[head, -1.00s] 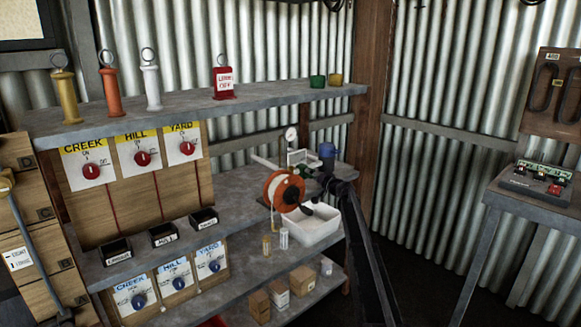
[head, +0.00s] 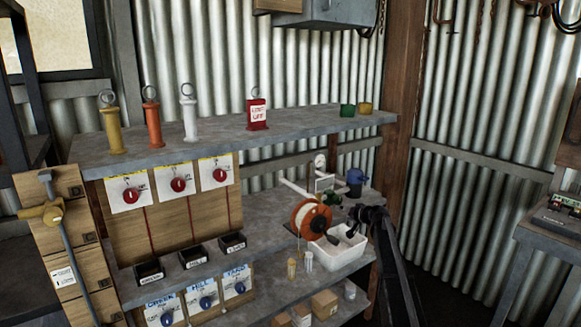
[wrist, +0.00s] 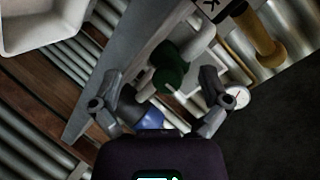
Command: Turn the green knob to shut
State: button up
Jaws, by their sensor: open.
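The green knob (wrist: 171,76) shows in the wrist view, on a pale pipe or fitting, between my gripper's (wrist: 160,88) two spread fingers. The fingers are open, and I cannot tell whether either touches the knob. In the head view, a small green part (head: 331,199) shows beside the orange reel, partly hidden. My gripper (head: 372,212) is dark there, at the right end of the middle shelf, and its fingertips are hard to make out. The pressure gauge (wrist: 238,97) lies close to the right finger in the wrist view.
An orange reel (head: 311,219) and a white tub (head: 337,256) sit close to my gripper. A blue-topped container (head: 355,181) stands behind. Red dials (head: 178,184) and blue dials (head: 206,302) are on the left. The upper shelf (head: 310,122) overhangs the fittings.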

jog(key=s+a+f+n+g+h+b, duration=0.1)
jog(key=s+a+f+g, duration=0.15)
jog(key=s, duration=0.45)
jog(key=s+a+f+g, duration=0.1)
jog(key=s+f, duration=0.2)
jog(key=s, duration=0.3)
jog(key=s+a+f+n+g+h+b, duration=0.1)
jog(key=s+a+f, duration=0.15)
jog(key=s, duration=0.45)
jog(key=s+d+f+g+h+b, duration=0.1)
jog(key=s+f+g+h, duration=0.15)
jog(key=s, duration=0.85)
jog(key=s+f+g+h+b, duration=0.2)
jog(key=s+f, duration=0.2)
jog(key=s, duration=0.8)
jog(key=s+d+f+g+h+b, duration=0.1)
jog(key=s+f+g+h, duration=0.15)
jog(key=s, duration=0.85)
notch_tip(320, 180, up, 24)
jog(key=y+p, duration=0.1)
jog(key=p, duration=2.3)
jog(key=shift+w+f+n, duration=0.25)
jog(key=shift+w+n, duration=0.05)
jog(key=shift+w, duration=0.1)
jog(key=shift+d+t, duration=0.15)
jog(key=shift+t, duration=0.1)
